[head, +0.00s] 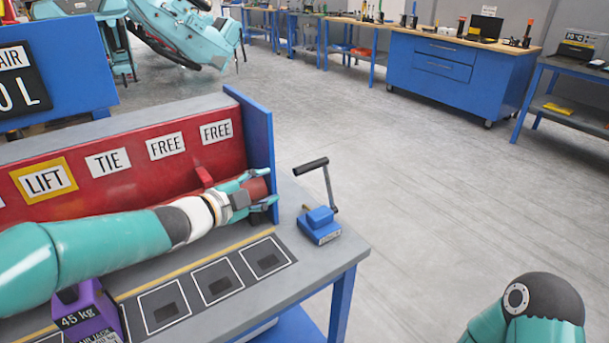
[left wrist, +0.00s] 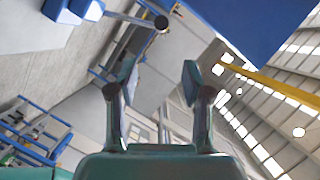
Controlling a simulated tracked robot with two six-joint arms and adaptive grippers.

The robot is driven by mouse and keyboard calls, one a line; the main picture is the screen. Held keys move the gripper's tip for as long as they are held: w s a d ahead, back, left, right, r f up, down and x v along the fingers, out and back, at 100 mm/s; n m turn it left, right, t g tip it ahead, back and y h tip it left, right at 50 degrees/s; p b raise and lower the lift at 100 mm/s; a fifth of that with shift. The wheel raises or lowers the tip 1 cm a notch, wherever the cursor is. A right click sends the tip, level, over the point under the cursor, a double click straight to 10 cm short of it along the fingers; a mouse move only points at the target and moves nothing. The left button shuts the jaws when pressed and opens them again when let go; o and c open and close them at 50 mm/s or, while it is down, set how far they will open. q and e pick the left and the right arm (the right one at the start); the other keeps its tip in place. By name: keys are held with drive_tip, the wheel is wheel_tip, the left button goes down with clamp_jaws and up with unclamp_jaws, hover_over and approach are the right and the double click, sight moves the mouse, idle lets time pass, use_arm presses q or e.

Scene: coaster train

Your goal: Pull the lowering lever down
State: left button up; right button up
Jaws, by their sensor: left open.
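The lever (head: 327,187) rises from a blue box (head: 320,226) at the right end of the workbench; its black grip (head: 311,166) sticks out to the left at the top. My left gripper (head: 268,192) is left of the lever, in front of the red panel and near the blue end plate. It is open, and no contact with the lever shows. In the left wrist view the open fingers (left wrist: 157,83) have nothing held between them; the lever's rod (left wrist: 128,18) and black grip end (left wrist: 161,22) show above them. My right gripper is out of view.
The red panel (head: 130,160) carries LIFT, TIE and FREE labels. A blue end plate (head: 258,140) stands beside my left gripper. Open floor extends right.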

sight(307, 168)
use_arm(q)
drive_tip(key=p+x, duration=0.4)
drive_tip(key=x, duration=1.2)
drive_tip(key=shift+w+f, duration=0.15)
drive_tip(key=shift+w, duration=0.15)
clamp_jaws()
drive_tip(key=shift+f, duration=0.1)
